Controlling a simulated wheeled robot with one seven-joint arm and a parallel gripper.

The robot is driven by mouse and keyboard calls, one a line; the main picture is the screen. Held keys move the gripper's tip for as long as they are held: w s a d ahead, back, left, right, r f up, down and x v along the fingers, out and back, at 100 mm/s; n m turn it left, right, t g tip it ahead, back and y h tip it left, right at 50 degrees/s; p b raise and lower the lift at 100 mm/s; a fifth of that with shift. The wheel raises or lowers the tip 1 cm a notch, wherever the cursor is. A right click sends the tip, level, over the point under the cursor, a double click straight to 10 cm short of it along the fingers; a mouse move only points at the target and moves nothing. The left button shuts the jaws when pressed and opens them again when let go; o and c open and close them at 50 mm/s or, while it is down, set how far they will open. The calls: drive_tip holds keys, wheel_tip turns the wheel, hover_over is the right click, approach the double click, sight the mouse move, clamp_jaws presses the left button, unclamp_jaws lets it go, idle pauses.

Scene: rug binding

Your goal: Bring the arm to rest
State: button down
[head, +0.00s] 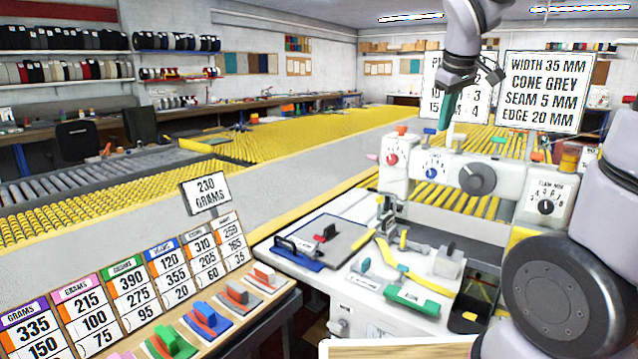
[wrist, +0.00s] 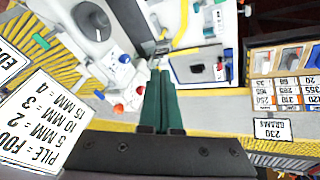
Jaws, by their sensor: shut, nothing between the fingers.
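My gripper (head: 445,124) is raised above the white binding machine (head: 450,205) in the head view, its teal fingers pointing down in front of the hanging sign boards. In the wrist view, the two teal fingers (wrist: 160,74) lie side by side, shut with nothing between them. The fingers look clear of the machine, though the exact gap cannot be told.
A sign board (head: 547,92) hangs at the upper right, close to my arm. The machine's table (head: 345,285) holds a blue-handled plate, a green block and a yellow strip. A rack of weights with number cards (head: 125,285) stands at front left. Yellow roller beds (head: 300,130) stretch behind.

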drive_tip(key=s+a+r+m+t+y, duration=0.1)
drive_tip(key=s+m, duration=0.3)
drive_tip(key=s, duration=0.4)
drive_tip(key=s+a+r+m+t+y, duration=0.1)
drive_tip(key=s+a+m+y, duration=0.1)
drive_tip(key=s+m, duration=0.3)
drive_tip(key=s, duration=0.4)
drive_tip(key=shift+s+a+r+m, duration=0.15)
drive_tip(key=shift+a+r+m, duration=0.15)
